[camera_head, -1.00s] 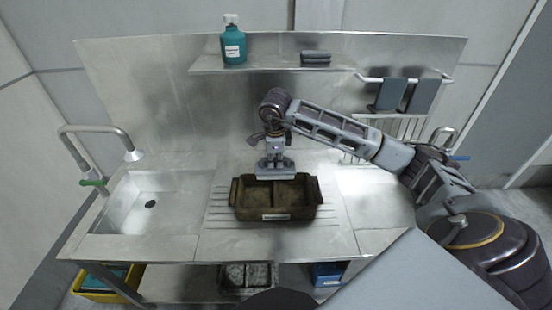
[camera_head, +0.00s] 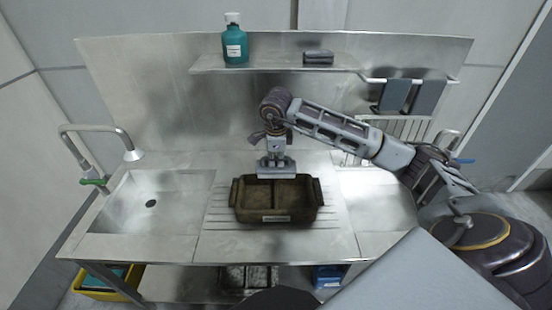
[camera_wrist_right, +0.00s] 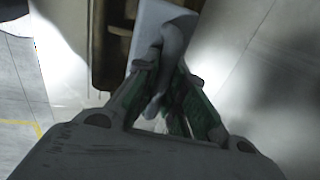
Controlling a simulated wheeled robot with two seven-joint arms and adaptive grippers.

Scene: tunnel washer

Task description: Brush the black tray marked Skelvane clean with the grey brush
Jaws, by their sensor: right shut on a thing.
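The tray (camera_head: 308,213), with a small pale label on its front, sits on the ribbed middle of the steel counter. It looks dirty brown over dark and has two compartments; the label is too small to read. My right gripper (camera_head: 275,147) points down behind the tray, shut on the grey brush (camera_head: 276,170). The brush head is at the tray's back rim; I cannot tell whether it touches. In the right wrist view my gripper (camera_wrist_right: 172,105) closes on the grey brush handle (camera_wrist_right: 170,45), with the tray (camera_wrist_right: 113,45) beyond. My left gripper is not in view.
A sink basin (camera_head: 130,213) with a tap (camera_head: 130,152) is at the left. A teal bottle (camera_head: 235,45) and a dark folded stack (camera_head: 318,57) stand on the shelf (camera_head: 275,64) above. Grey cloths (camera_head: 393,96) hang from a rail at the right. Counter beside the tray is clear.

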